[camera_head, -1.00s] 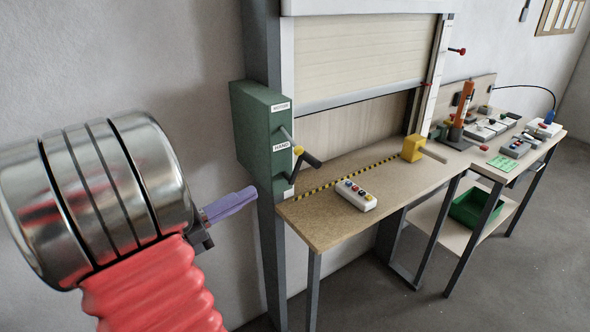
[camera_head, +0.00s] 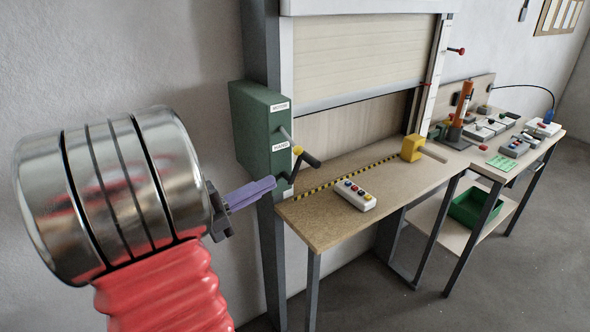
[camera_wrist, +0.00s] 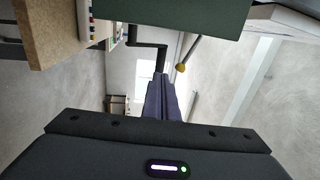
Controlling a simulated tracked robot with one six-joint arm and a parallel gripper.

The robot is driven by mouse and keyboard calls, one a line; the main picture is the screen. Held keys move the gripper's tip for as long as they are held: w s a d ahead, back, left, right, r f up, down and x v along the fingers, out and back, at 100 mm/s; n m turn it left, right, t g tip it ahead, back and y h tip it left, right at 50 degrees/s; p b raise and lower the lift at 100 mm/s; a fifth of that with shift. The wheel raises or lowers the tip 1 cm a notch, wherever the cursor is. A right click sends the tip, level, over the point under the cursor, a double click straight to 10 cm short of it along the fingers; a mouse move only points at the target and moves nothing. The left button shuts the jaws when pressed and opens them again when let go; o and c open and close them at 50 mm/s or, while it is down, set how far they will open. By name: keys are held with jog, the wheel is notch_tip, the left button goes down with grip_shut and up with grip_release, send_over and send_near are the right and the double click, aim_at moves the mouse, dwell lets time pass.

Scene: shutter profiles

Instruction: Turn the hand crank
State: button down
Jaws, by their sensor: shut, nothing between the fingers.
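The hand crank (camera_head: 294,168) is a dark bent arm with a black grip (camera_head: 312,160), low on the front of a green box (camera_head: 262,128) labelled HAND. A lever with a yellow knob (camera_head: 297,150) sits just above it. My gripper (camera_head: 272,183) has purple fingers, shut and empty, pointing right towards the crank just short of it in the head view. In the wrist view, my gripper (camera_wrist: 161,78) points up the picture at the dark crank (camera_wrist: 150,48), with the yellow knob (camera_wrist: 180,68) just to its right. I cannot tell whether the fingertips touch the crank.
The green box is on a grey post left of a roller shutter (camera_head: 370,60). A bench (camera_head: 330,222) below bears a button box (camera_head: 355,195) and a yellow block (camera_head: 411,148). A second table with tools and a green bin (camera_head: 474,208) stands to the right.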

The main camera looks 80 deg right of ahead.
aim_at(296, 169)
jog(key=shift+x, duration=4.55)
jog(key=shift+s+y, duration=0.1)
jog(key=shift+y, duration=0.2)
